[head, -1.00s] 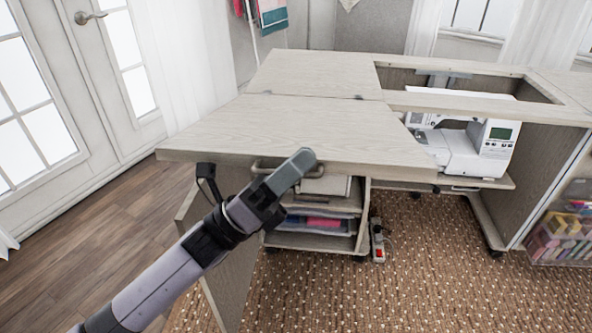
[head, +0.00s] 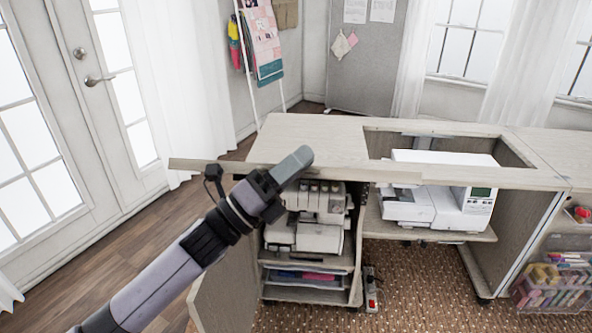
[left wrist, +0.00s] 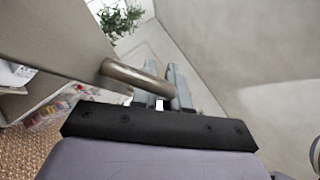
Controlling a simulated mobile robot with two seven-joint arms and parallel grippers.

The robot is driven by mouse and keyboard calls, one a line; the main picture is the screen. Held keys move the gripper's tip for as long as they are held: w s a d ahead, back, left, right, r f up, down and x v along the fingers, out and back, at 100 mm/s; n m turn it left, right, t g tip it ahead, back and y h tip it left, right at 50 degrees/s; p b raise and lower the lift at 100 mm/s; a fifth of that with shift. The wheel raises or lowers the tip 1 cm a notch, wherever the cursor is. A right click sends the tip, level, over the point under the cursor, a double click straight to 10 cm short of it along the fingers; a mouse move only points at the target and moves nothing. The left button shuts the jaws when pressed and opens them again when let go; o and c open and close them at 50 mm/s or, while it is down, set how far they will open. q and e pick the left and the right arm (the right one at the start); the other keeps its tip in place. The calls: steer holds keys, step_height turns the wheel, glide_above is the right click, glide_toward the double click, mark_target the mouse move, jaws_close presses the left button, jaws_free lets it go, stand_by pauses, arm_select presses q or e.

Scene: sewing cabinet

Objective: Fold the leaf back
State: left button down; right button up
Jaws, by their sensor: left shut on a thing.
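The leaf (head: 390,174) is the pale wood panel at the front of the sewing cabinet top (head: 310,137). In the head view it shows nearly edge-on, as a thin strip. My left gripper (head: 293,166) is at its front edge, with the fingers over the strip. In the left wrist view, a rounded metal handle (left wrist: 135,76) sticks out from a flat panel (left wrist: 65,35) and runs between my left fingers (left wrist: 178,88), which are shut on it. The leaf's upper face is mostly hidden. My right gripper is not in view.
A white sewing machine (head: 440,190) sits in the cabinet opening at right. A serger (head: 310,215) stands on the shelf below the leaf. A support panel (head: 225,285) stands at left. Wood floor (head: 110,275) lies open at left. A clear bin (head: 555,280) is at right.

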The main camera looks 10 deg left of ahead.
arm_select(q)
steer(key=shift+w+r+p, duration=0.3)
steer(key=shift+w+r, duration=0.1)
steer(key=shift+r, duration=0.3)
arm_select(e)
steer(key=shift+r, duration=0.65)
arm_select(q)
steer(key=c, duration=1.5)
jaws_free()
steer(key=shift+a, duration=0.1)
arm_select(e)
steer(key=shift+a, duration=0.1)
